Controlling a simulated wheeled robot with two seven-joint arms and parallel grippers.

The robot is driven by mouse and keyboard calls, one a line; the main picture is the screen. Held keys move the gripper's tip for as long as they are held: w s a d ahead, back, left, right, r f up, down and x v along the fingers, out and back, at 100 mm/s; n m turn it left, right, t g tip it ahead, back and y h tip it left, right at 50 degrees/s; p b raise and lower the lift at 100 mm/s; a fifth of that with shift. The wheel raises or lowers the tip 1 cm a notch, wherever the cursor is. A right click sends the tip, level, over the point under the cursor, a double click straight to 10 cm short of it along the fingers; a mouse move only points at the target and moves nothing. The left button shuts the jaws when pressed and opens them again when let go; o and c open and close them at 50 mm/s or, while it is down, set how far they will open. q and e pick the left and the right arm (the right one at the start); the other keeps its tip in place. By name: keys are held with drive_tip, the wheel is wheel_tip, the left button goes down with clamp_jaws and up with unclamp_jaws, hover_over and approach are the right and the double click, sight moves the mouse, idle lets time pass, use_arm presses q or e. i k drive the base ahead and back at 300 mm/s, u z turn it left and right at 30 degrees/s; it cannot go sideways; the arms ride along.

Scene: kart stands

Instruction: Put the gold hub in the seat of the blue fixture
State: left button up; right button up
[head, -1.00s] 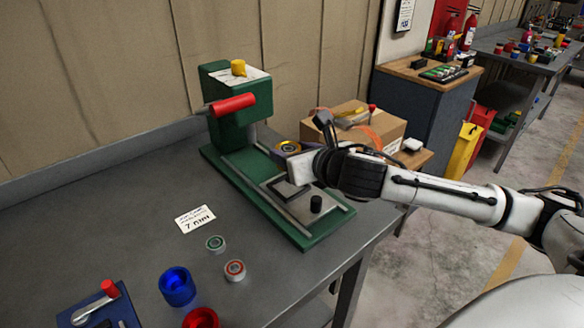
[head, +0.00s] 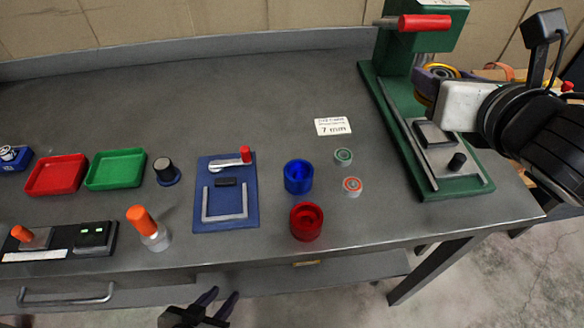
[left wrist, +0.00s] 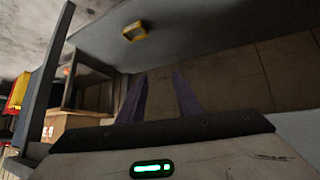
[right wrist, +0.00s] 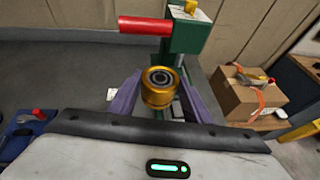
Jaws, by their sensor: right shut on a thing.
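The gold hub (right wrist: 160,90) is held between the fingers of my right gripper (right wrist: 161,93), its round bearing-like top face showing. In the head view the hub (head: 438,72) and right gripper (head: 430,80) are raised beside the green press. The blue fixture (head: 298,178) is a round, open-topped blue cup on the table, left of and well apart from the hub. Its inside looks empty. My left gripper (head: 223,295) is open and empty, low in front of the table; its fingers (left wrist: 160,95) are spread in the left wrist view.
A red cup (head: 306,222) stands just in front of the blue one, with two small rings (head: 344,156) to the right. A blue clamp plate (head: 226,212) lies left. The green press (head: 455,187) with its red handle (head: 424,22) is close to the right gripper.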

sight(225, 203)
drive_tip(key=z, duration=0.2)
drive_tip(key=k, duration=0.85)
drive_tip(key=u, duration=1.55)
